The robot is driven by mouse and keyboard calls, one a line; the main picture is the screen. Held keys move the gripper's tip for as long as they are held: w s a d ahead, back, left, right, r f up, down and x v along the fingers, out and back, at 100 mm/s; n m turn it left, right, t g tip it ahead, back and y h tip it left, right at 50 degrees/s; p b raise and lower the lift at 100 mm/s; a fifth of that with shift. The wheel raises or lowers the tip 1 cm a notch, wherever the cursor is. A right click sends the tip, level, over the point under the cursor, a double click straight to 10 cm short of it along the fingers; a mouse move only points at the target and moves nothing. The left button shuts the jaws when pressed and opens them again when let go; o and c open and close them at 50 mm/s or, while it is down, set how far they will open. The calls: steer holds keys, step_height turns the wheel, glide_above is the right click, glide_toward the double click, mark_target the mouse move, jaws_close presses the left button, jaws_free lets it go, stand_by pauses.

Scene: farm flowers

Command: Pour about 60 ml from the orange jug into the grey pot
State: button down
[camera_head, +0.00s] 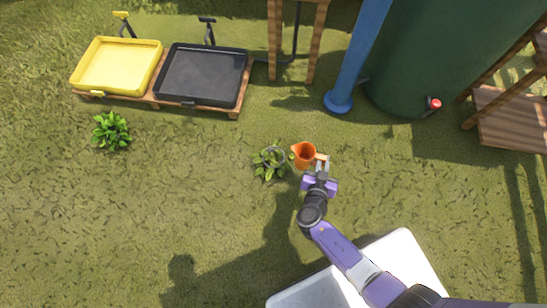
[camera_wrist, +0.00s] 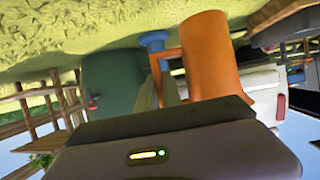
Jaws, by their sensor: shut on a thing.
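The orange jug (camera_head: 303,158) is held off to the right of the grey pot (camera_head: 281,152), with its spout side toward the pot. It looks roughly upright, and what is inside it cannot be seen. My gripper (camera_head: 321,164) is shut on the jug's handle, on the side away from the pot. The pot holds a leafy green plant (camera_head: 268,165) that hides most of it. In the wrist view the jug (camera_wrist: 208,60) stands large just beyond my gripper (camera_wrist: 172,88).
A yellow tray (camera_head: 119,65) and a black tray (camera_head: 203,75) sit on a wooden stand at the back left. A green tank (camera_head: 430,60) and blue post (camera_head: 358,50) stand behind. Another leafy plant (camera_head: 111,130) grows at the left. Open grass surrounds the pot.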

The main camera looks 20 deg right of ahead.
steer(key=shift+m+g+h, duration=0.4)
steer(key=shift+m+g, duration=0.2)
steer(key=f+b, duration=0.2)
steer(key=f, duration=0.1)
steer(key=s+d+f+b, duration=0.1)
steer(key=f, duration=0.3)
steer(key=s+d+f+b, duration=0.1)
steer(key=f+b, duration=0.1)
steer(key=f, duration=0.1)
steer(key=shift+s+d+f+b, duration=0.15)
steer(key=shift+s+d+b, duration=0.1)
steer(key=shift+b, duration=0.1)
steer(key=shift+s+a+f+b, duration=0.1)
steer(key=shift+f+b, duration=0.4)
steer(key=shift+f, duration=0.15)
steer(key=shift+r, duration=0.2)
